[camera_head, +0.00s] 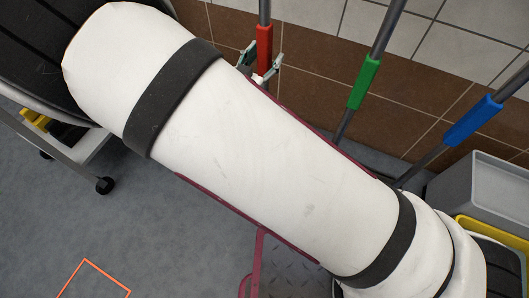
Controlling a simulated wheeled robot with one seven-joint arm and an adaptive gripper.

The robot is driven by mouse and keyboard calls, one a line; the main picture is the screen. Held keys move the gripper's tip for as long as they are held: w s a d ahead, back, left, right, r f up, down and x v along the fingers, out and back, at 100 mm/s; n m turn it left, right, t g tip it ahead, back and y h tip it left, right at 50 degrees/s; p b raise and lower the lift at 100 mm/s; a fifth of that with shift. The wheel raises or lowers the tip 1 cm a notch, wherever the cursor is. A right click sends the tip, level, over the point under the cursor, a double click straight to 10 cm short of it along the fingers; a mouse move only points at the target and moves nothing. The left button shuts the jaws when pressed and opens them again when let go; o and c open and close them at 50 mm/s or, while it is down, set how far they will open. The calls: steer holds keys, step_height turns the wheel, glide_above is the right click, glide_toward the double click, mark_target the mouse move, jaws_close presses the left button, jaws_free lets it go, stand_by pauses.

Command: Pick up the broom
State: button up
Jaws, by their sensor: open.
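Three grey poles stand along the tiled wall: one with a red grip (264,45), one with a green grip (364,84) and one with a blue grip (472,121). Their lower ends are hidden, so I cannot tell which is the broom. My gripper (262,64) shows only in part past the upper edge of my white arm. It is open, with its fingers at the lower part of the red grip, one to either side in the picture. I cannot tell whether they touch it.
A grey bin (487,187) with yellow beneath it stands at the right. A wheeled cart (75,160) is at the left. A dark red frame with a metal plate (290,265) lies below my arm. An orange outline (92,283) marks the floor. The grey floor at lower left is clear.

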steer(key=shift+w, duration=0.1)
steer(key=shift+c, duration=0.2)
jaws_close()
steer(key=shift+r, duration=0.2)
